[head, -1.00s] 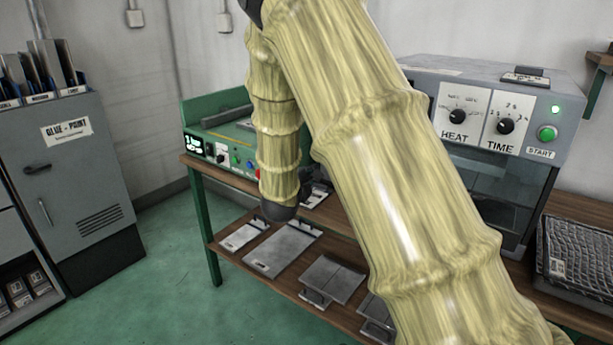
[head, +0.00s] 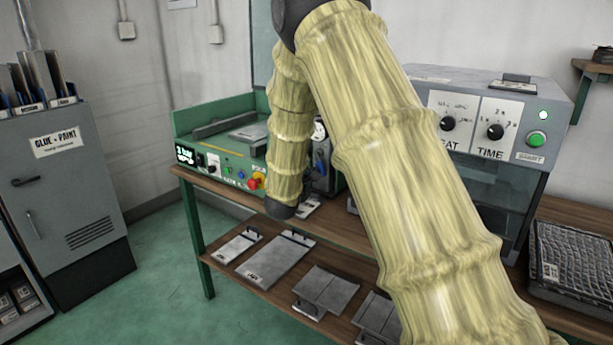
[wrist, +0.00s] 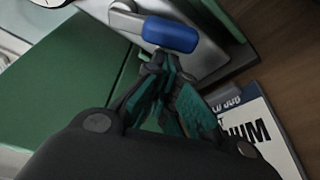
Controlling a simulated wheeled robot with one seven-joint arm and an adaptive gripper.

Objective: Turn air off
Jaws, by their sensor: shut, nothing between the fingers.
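In the wrist view a lever with a blue grip (wrist: 171,35) sits on a pale metal arm, beside a green machine casing (wrist: 75,85). My gripper (wrist: 157,66) is shut and empty, its tips just below the blue grip. I cannot tell whether they touch it. In the head view the green machine (head: 228,140) stands on the bench with a lit display, knobs and a red button on its front. A small blue part (head: 321,163) shows at its right end, partly behind my arm. My fingers are hidden in that view.
A grey oven (head: 505,120) with heat and time knobs stands right on the wooden bench. Several metal plates (head: 275,262) lie on the lower shelf. A grey cabinet (head: 65,170) stands left. A printed card (wrist: 255,125) lies close to my fingers.

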